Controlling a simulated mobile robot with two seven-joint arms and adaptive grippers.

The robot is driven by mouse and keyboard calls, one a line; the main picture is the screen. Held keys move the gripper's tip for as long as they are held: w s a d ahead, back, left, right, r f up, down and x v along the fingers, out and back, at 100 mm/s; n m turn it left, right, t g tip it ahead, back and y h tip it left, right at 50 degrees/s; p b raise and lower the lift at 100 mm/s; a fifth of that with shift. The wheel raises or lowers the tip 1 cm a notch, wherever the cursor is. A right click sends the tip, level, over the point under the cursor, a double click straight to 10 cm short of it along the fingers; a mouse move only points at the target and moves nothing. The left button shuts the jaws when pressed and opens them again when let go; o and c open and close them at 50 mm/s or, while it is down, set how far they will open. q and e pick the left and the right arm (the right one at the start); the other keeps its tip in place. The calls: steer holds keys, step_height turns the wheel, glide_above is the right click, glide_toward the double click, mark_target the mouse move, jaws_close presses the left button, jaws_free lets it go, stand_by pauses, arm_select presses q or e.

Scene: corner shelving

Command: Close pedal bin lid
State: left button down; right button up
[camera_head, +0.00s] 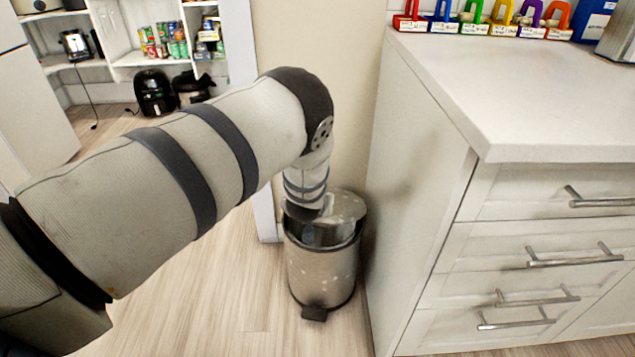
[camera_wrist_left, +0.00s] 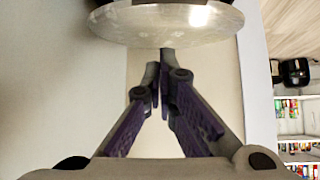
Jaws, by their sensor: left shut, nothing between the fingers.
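The pedal bin (camera_head: 320,275) is a speckled metal cylinder with a dark base and a black pedal (camera_head: 314,313) at its front. It stands on the floor beside the white drawer cabinet. Its round lid (camera_head: 347,206) looks raised at the back, with the bin's mouth showing below it; my left wrist covers part of both. In the left wrist view the lid (camera_wrist_left: 165,24) is a shiny disc across the top. My left gripper (camera_wrist_left: 164,62) is shut and empty, its fingertips close to the lid's edge. I cannot tell whether they touch. The head view hides these fingers. My right gripper is not in view.
The white drawer cabinet (camera_head: 420,170) with metal handles stands close at the bin's right. A beige wall (camera_head: 305,35) is behind the bin. Open wood floor (camera_head: 220,290) lies to the left and front. Shelves with cans (camera_head: 165,45) are farther back.

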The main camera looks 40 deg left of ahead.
arm_select(q)
steer(key=shift+s+d+f+t+y+b, duration=0.35)
steer(key=shift+s+f+b, duration=0.8)
steer(key=shift+f, duration=1.6)
steer(key=shift+s+d+f+t+y+b, duration=0.2)
steer(key=shift+s+d+f+t+b, duration=0.35)
steer(key=shift+f+b, duration=1.7)
steer(key=shift+s+d+f+t+y+b, duration=0.25)
steer(key=shift+s+d+f+t+b, duration=0.45)
steer(key=shift+f, duration=2.5)
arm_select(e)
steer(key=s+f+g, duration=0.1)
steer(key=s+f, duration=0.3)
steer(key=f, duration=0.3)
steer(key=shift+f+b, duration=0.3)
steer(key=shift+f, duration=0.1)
arm_select(q)
steer(key=shift+s+a, duration=0.1)
steer(key=shift+a, duration=0.15)
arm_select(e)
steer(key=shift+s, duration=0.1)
